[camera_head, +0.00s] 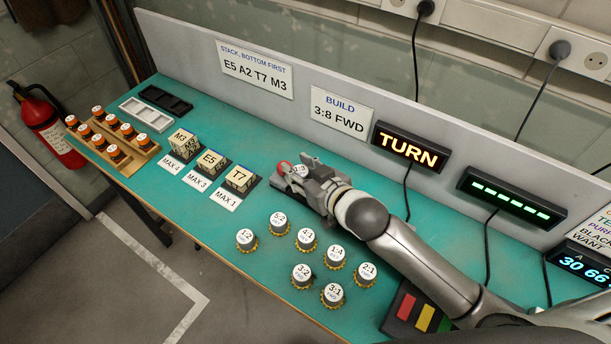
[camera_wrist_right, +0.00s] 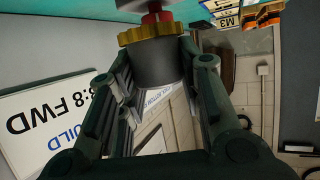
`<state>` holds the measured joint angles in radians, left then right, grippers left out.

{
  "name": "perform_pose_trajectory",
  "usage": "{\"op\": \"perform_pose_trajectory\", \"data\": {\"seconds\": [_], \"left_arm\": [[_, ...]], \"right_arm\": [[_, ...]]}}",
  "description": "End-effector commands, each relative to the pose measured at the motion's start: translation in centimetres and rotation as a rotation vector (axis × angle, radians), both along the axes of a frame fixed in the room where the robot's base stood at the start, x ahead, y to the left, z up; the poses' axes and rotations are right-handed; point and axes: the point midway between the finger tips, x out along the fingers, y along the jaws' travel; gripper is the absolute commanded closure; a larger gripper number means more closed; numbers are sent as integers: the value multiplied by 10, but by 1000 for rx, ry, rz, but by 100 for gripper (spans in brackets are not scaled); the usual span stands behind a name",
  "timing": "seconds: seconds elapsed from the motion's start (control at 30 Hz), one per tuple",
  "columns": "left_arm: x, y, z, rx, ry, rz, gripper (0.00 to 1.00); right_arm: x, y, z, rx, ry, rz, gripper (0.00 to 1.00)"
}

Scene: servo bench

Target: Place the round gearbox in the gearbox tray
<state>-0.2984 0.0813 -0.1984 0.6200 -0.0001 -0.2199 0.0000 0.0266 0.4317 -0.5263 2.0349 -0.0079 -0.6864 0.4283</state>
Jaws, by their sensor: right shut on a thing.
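My right gripper (camera_head: 304,178) is shut on a round gearbox, at the back middle of the bench in the head view. In the right wrist view, the gearbox (camera_wrist_right: 158,62) is a dark grey cylinder with a yellow toothed ring, between the two fingers (camera_wrist_right: 160,85). A small red part (camera_wrist_right: 155,17) shows against the ring's far side; I cannot tell whether they touch. In the head view, a red round part (camera_head: 284,167) shows beside the fingers, over a dark base mostly hidden by the gripper. I cannot tell which item is the gearbox tray. My left gripper is out of view.
Several labelled round gearboxes, such as 5:2 (camera_head: 279,219) and 3:1 (camera_head: 333,294), stand in front of my right arm. Blocks T7 (camera_head: 240,178), E5 (camera_head: 211,161) and M3 (camera_head: 183,140) stand left. A black tray (camera_head: 165,99) and white tray (camera_head: 147,115) lie farther left. The TURN display (camera_head: 411,147) stands behind.

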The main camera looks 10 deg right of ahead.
Motion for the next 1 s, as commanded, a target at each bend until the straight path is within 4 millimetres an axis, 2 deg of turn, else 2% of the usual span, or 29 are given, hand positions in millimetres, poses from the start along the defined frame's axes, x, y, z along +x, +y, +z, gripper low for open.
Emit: {"op": "perform_pose_trajectory", "data": {"seconds": [0.1, 0.37, 0.6, 1.0], "left_arm": [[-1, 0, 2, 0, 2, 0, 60], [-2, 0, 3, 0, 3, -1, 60], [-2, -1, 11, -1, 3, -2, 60], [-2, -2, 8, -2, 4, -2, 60]], "right_arm": [[10, -9, -13, -1, -2, -1, 92], [18, -17, -28, 0, -1, -2, 92], [18, -16, -54, 2, -2, 0, 92], [17, -16, -61, 1, -2, 0, 92]]}}
